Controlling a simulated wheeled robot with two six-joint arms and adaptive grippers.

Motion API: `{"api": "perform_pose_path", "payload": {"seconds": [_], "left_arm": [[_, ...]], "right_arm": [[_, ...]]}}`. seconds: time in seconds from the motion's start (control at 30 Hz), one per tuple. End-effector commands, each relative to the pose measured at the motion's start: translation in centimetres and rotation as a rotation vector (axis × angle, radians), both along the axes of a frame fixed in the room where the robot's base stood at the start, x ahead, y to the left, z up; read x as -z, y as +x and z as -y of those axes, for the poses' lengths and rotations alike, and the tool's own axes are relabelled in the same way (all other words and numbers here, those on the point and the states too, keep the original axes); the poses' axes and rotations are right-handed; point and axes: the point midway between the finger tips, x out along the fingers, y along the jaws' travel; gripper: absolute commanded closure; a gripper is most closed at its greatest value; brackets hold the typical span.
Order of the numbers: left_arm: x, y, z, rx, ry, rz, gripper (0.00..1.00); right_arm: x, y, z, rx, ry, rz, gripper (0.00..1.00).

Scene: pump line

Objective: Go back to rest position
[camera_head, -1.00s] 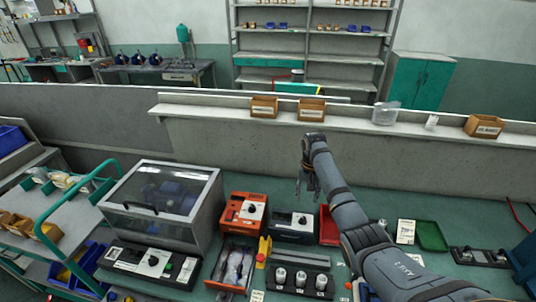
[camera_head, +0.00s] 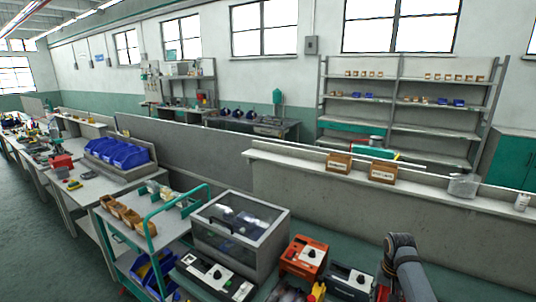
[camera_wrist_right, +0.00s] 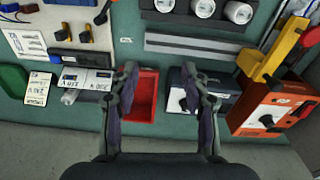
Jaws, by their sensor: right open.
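My right gripper (camera_wrist_right: 163,95) is open and empty in the right wrist view. Its two fingers stand apart above the green bench top, with a red tray (camera_wrist_right: 141,97) below and between them. In the head view only part of my right arm shows at the lower right, and the right gripper's fingers cannot be made out there. My left gripper is in neither view.
A clear-lidded box (camera_head: 240,232), an orange device (camera_head: 304,258) and a black-and-white device (camera_head: 350,280) stand on the bench. A green-railed cart (camera_head: 150,235) is at left. Brown bins (camera_head: 383,173) sit on the ledge. The orange device also shows in the right wrist view (camera_wrist_right: 268,111).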

Motion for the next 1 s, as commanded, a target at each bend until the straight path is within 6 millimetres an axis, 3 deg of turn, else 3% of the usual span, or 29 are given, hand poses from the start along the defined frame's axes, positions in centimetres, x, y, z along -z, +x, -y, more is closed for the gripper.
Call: {"api": "perform_pose_path", "payload": {"seconds": [0.1, 0.2, 0.37, 0.5, 0.7, 1.0], "left_arm": [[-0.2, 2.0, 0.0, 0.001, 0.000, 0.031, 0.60], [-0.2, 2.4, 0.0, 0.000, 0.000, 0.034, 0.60], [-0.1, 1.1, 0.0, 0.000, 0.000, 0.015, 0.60], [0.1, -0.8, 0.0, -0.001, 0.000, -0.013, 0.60], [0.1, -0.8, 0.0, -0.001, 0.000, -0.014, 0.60], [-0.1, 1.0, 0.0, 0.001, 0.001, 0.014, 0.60]], "right_arm": [[1.8, -1.8, -1.0, -0.056, -0.022, 0.014, 0.54], [3.3, -3.6, -2.2, -0.113, -0.040, 0.031, 0.54], [5.4, -7.8, -4.4, -0.222, -0.068, 0.067, 0.54], [6.3, -12.6, -6.7, -0.327, -0.088, 0.113, 0.54], [5.5, -18.5, -9.1, -0.431, -0.105, 0.171, 0.54], [2.6, -24.5, -10.9, -0.518, -0.121, 0.233, 0.54]]}}
